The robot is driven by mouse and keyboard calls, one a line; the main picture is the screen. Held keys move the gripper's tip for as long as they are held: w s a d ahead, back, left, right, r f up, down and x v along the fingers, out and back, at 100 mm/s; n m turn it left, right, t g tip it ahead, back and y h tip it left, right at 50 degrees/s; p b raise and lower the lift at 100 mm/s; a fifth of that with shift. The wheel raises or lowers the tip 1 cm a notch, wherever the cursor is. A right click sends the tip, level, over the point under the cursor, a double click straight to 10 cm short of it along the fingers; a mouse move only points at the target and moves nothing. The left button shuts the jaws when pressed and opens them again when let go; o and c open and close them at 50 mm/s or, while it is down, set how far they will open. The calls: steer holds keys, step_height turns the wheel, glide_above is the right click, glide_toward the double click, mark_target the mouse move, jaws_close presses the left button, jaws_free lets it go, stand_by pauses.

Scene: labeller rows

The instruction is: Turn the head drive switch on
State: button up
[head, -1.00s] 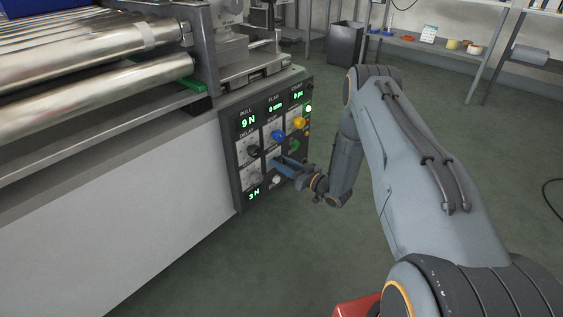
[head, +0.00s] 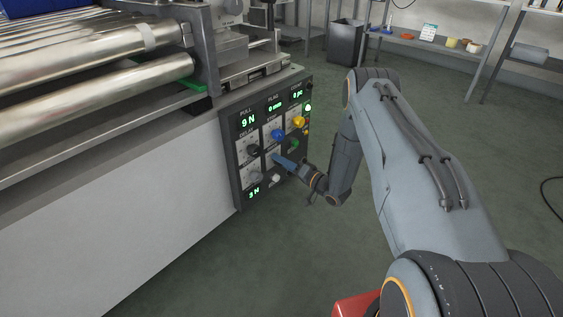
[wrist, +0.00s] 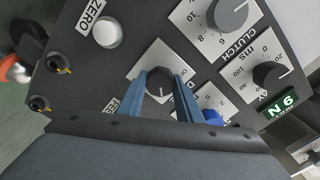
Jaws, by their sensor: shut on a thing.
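A dark round switch knob (wrist: 159,82) sits on a small pale plate in the wrist view. Its label is mostly covered; only a letter like D shows beside a finger. My gripper (wrist: 163,84) is shut on this knob, with one blue finger on either side of it. In the head view my gripper (head: 277,158) reaches the lower middle of the dark control panel (head: 237,185) from the right, and its fingers hide the knob there.
Near the gripped knob are a white ZERO button (wrist: 108,33), the CLUTCH knob (wrist: 228,12), another dark knob (wrist: 270,74) and a blue knob (wrist: 212,117). Steel rollers (head: 100,85) lie left of the panel. Open floor (head: 245,265) lies in front.

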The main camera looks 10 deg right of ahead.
steer(key=shift+d+m, duration=0.2)
steer(key=shift+m, duration=0.2)
steer(key=o, duration=1)
steer(key=shift+d, duration=0.1)
steer(key=shift+o, duration=0.2)
steer(key=shift+a, duration=0.2)
steer(key=shift+s, duration=0.1)
steer(key=p+v, duration=0.2)
steer(key=v, duration=0.5)
steer(key=shift+s+d, duration=0.2)
